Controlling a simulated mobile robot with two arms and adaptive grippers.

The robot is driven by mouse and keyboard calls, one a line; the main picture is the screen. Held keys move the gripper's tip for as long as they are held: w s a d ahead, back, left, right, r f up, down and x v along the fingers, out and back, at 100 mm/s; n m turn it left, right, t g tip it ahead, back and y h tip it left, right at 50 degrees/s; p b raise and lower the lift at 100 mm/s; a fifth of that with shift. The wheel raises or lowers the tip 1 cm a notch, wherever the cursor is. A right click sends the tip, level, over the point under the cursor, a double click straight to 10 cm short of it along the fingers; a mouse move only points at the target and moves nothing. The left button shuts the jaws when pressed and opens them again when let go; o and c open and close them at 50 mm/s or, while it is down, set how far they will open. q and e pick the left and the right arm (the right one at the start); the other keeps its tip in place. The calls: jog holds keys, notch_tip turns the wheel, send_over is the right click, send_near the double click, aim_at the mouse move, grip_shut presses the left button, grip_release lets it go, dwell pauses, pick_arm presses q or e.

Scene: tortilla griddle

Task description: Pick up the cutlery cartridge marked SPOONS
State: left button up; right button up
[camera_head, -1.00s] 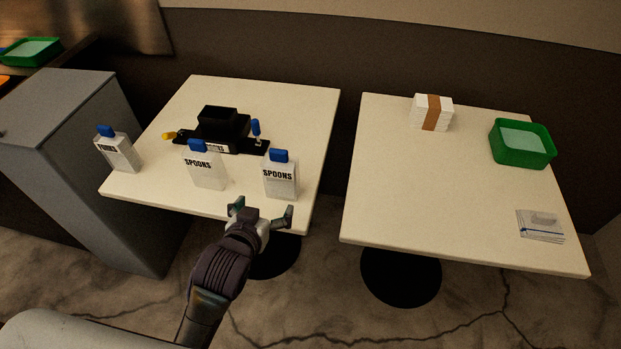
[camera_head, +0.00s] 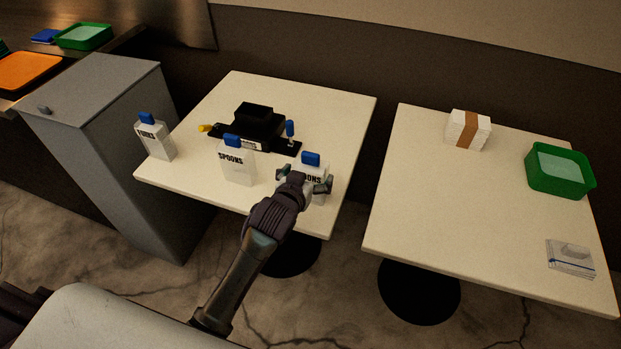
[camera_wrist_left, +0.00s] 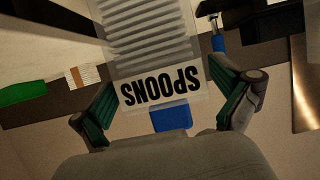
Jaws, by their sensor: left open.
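Two white cartridges marked SPOONS with blue tops stand on the left table (camera_head: 190,185). One SPOONS cartridge (camera_head: 238,168) stands near the table's front middle. The other SPOONS cartridge (camera_head: 311,159) stands to its right, partly hidden behind my left gripper (camera_head: 309,186). In the left wrist view this cartridge (camera_wrist_left: 160,91) appears upside down, its label and blue top between the spread fingers of my left gripper (camera_wrist_left: 170,112). The fingers are open, one on each side, with gaps visible. A cartridge marked FORKS (camera_head: 154,140) stands at the table's left edge. My right gripper is out of view.
A black device (camera_head: 257,125) with a blue-topped lever and a yellow knob sits behind the cartridges. A grey cabinet (camera_head: 100,90) stands at left. The right table (camera_head: 450,215) holds a banded white stack (camera_head: 467,130), a green tub (camera_head: 560,170) and flat packets (camera_head: 570,258).

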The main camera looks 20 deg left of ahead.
pick_arm(q)
jog(key=shift+x, duration=0.95)
jog(key=shift+s, duration=0.1)
jog(key=c, duration=1.1)
jog(key=shift+o, duration=0.2)
jog(key=shift+r, duration=0.1)
